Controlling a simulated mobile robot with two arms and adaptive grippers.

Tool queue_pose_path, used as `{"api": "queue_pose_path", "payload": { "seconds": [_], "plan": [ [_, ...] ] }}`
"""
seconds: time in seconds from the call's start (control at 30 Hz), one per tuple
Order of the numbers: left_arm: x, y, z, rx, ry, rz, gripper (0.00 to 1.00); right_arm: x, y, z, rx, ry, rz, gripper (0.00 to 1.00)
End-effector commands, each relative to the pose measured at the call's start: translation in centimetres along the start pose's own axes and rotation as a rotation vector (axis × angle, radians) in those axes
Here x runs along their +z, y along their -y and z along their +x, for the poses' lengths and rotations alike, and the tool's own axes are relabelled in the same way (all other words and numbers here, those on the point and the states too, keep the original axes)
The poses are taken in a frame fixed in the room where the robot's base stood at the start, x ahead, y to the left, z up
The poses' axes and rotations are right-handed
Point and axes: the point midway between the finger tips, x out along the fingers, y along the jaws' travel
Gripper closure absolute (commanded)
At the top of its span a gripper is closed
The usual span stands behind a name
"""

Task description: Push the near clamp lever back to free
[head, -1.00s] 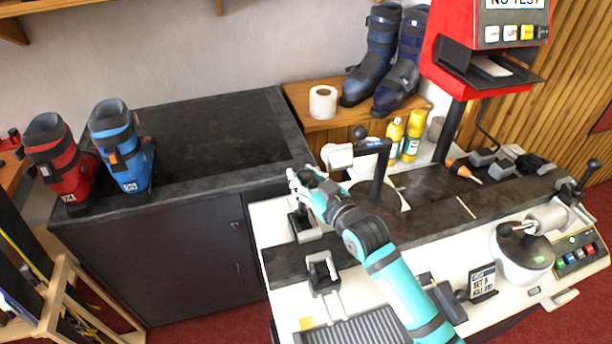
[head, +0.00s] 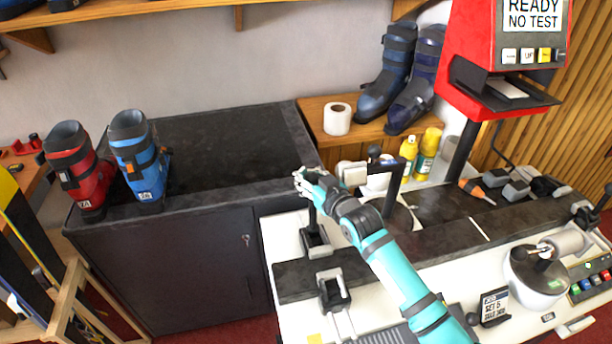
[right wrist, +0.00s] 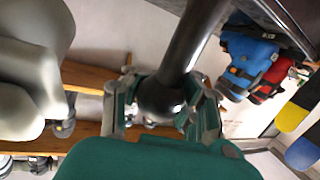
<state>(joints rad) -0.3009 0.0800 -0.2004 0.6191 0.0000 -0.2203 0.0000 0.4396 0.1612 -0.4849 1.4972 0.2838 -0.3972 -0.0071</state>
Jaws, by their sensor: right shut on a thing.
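My right gripper (head: 305,181) is at the left end of the bench, above a dark clamp base (head: 316,242). A dark clamp lever (head: 312,213) rises nearly upright from that base to the gripper. In the right wrist view the lever's black shaft and round knob (right wrist: 162,98) sit between the fingers of the gripper (right wrist: 165,108), which is shut on it. In the head view the fingers hide the knob. My left gripper is not in view.
A second clamp block (head: 334,290) stands nearer on the bench. A dark post with a black knob (head: 375,151) stands behind my right arm. Yellow bottles (head: 426,153), a paper roll (head: 337,118) and blue boots (head: 388,75) are farther back. The dark cabinet top (head: 225,145) is mostly clear.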

Motion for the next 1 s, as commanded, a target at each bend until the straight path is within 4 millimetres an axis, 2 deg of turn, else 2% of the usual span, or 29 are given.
{"api": "queue_pose_path", "payload": {
  "seconds": [0.03, 0.93, 1.0],
  "plan": [
    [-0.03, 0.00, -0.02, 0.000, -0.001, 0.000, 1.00, -0.14, -0.66, -0.08, 0.010, -0.002, -0.002, 1.00],
    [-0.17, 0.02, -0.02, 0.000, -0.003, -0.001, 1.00, 0.10, -0.76, -0.12, 0.012, 0.003, -0.004, 1.00],
    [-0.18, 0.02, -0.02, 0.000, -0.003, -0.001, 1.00, 0.10, -0.77, -0.12, 0.012, 0.003, -0.004, 0.87]
  ]
}}
